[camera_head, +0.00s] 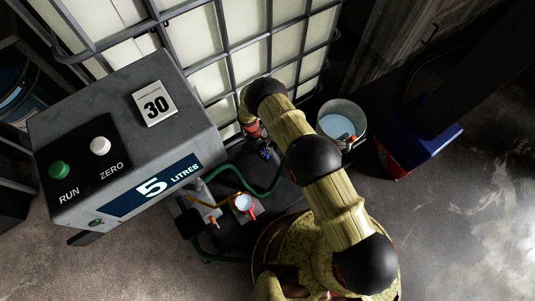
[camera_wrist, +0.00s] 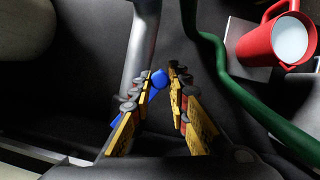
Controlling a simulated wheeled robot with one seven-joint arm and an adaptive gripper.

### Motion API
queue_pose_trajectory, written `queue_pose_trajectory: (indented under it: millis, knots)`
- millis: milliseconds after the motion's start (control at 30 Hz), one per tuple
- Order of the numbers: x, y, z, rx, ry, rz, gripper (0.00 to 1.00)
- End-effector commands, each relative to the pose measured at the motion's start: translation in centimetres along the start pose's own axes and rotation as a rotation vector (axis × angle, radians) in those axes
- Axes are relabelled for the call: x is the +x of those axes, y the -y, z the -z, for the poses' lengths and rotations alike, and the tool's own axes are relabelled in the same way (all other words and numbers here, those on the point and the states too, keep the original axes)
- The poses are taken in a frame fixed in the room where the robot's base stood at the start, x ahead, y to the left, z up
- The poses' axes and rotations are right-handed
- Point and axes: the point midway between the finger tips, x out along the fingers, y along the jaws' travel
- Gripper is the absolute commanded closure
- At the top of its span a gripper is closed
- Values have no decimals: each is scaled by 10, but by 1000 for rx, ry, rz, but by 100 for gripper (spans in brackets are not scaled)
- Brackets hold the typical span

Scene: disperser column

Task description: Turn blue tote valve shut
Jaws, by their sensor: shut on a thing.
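The blue valve handle (camera_wrist: 158,79) shows in the wrist view between the fingers of my gripper (camera_wrist: 160,92), beside a grey pipe (camera_wrist: 142,45). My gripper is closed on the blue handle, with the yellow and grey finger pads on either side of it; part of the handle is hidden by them. In the head view a small blue part (camera_head: 266,154) shows at the end of my arm, low in front of the caged white tote (camera_head: 215,45). The handle's exact angle is hard to tell.
A green hose (camera_wrist: 215,60) runs close to the right of my fingers. A red jug (camera_wrist: 272,38) of white liquid stands beyond it. A pail (camera_head: 341,142) and a blue-red box (camera_head: 425,150) stand right. The grey console (camera_head: 190,125) reads 5 litres.

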Motion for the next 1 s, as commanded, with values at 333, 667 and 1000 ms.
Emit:
queue_pose_trajectory:
  millis: [333,667,1000]
  knots:
    - [-1,1,2,19,-1,7,100]
    - [-1,1,2,18,-1,7,73]
    - [-1,1,2,18,-1,7,64]
